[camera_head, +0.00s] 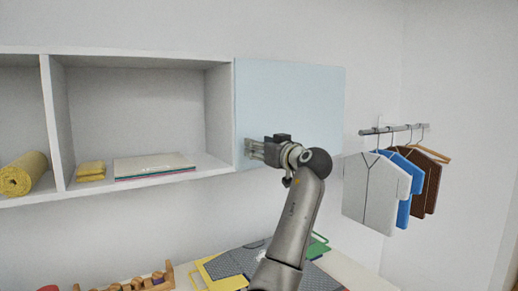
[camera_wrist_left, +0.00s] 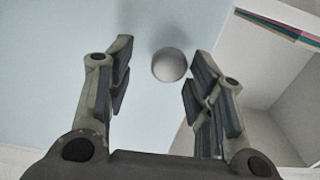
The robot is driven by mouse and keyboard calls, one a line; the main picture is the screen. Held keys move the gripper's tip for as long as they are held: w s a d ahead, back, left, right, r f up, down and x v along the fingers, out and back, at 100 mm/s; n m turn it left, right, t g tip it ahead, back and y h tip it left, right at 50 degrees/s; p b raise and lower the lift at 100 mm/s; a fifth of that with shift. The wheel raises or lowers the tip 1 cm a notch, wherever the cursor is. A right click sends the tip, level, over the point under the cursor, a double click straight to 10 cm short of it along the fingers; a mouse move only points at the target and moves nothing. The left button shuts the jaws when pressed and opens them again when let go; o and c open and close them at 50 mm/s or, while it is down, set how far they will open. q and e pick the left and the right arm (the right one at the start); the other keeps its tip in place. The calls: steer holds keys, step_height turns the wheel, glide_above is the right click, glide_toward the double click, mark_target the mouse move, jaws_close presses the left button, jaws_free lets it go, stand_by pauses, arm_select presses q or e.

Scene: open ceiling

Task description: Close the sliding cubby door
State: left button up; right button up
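The sliding cubby door (camera_head: 290,95) is a flat pale blue panel at the right end of the white wall cubby. The compartment left of it stands uncovered. My left gripper (camera_head: 251,148) is at the door's lower left part, fingers pointing left. In the left wrist view the door (camera_wrist_left: 50,40) fills the left and middle, and a round grey knob (camera_wrist_left: 169,65) sits on it. My left gripper (camera_wrist_left: 158,80) is open, with the knob between the fingertips, nearer the right finger; I see no clear contact. The knob is not distinguishable in the head view. My right gripper is not in view.
The open compartment holds folded yellow cloths (camera_head: 91,171) and flat books (camera_head: 153,166). A rolled yellow towel (camera_head: 22,174) lies farther left. Shirts on hangers (camera_head: 375,190) hang from a rail at right. Below, a surface (camera_head: 350,273) carries colourful items and wooden toys (camera_head: 135,284).

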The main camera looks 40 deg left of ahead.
arm_select(q)
steer(key=v, duration=1.2)
stand_by(0.5)
